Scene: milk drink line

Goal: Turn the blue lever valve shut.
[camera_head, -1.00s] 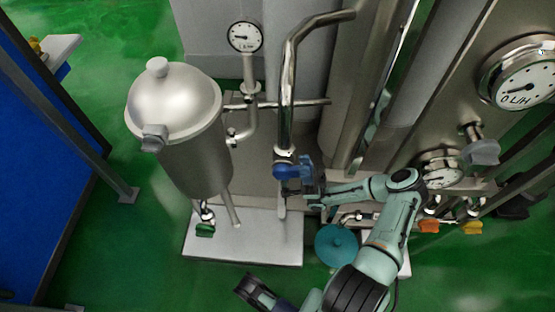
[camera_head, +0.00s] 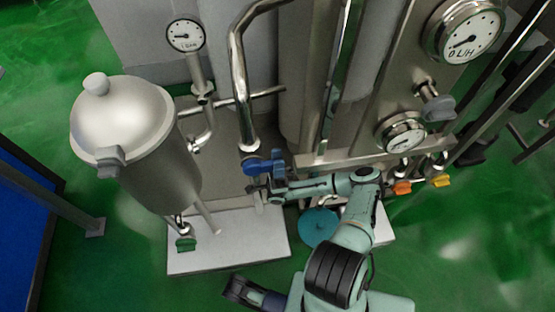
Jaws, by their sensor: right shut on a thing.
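The blue lever valve (camera_head: 255,166) sits at the lower end of the bent steel pipe, near the middle of the head view. Its blue handle reaches to the right of the pipe. My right gripper (camera_head: 267,186) is at the handle and shut on it; the fingers are small and dark, and partly hide the contact. My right arm reaches in from the lower right. My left gripper (camera_head: 240,288) is low in the view, away from the valve; its finger gap is not clear.
A steel tank (camera_head: 123,125) stands left of the valve, above a white base plate (camera_head: 225,250). A round teal item (camera_head: 318,228) is below my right forearm. Orange (camera_head: 401,188) and yellow (camera_head: 440,181) handles are at the right. Green floor is free at lower left.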

